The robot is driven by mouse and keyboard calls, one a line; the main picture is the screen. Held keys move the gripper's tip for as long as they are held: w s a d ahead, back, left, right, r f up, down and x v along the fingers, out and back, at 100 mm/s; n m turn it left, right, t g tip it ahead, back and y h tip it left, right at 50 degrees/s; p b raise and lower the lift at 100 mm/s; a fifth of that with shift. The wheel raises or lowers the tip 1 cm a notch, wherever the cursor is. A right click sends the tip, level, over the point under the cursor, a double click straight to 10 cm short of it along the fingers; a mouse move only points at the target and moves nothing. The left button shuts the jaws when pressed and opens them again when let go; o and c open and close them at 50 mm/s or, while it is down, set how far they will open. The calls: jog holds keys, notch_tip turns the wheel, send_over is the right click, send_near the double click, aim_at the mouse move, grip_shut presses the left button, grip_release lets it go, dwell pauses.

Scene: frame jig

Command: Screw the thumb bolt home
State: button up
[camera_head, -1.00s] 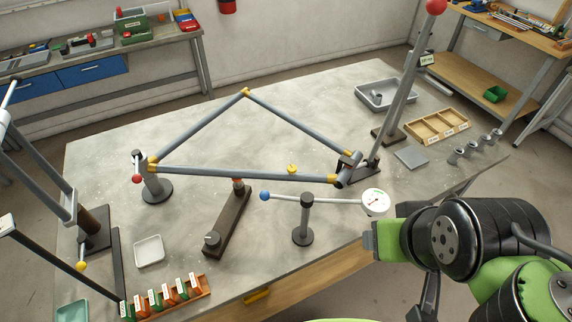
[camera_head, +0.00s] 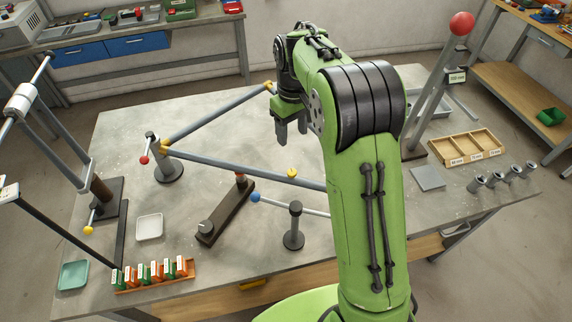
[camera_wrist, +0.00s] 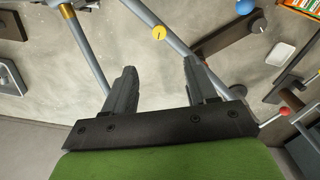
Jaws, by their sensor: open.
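My gripper (camera_head: 290,132) is open and empty, pointing down above the triangular frame of grey tubes (camera_head: 240,170). In the wrist view the gripper's two fingers (camera_wrist: 160,75) stand apart with bare tabletop between them. A small yellow round-headed piece (camera_head: 292,173), which may be the thumb bolt, is by the frame's front tube. It also shows in the wrist view as a yellow disc (camera_wrist: 159,33), beyond the fingertips and apart from them. Whether it sits in a hole or lies loose is unclear. My arm hides the frame's right corner in the head view.
A red-knobbed post (camera_head: 145,160) stands at the frame's left corner. A dark bar fixture (camera_head: 226,213) and a post with a blue-tipped rod (camera_head: 294,228) stand in front. A tall red-balled lever (camera_head: 461,23) rises at right. A white tray (camera_head: 149,227) lies front left.

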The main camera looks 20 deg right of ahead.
aim_at(292, 172)
notch_tip(292, 172, down, 15)
jog(key=shift+d+r+b, duration=0.1)
jog(key=shift+b, duration=0.2)
jog(key=c, duration=1.1)
grip_shut()
jog(key=shift+m, duration=0.3)
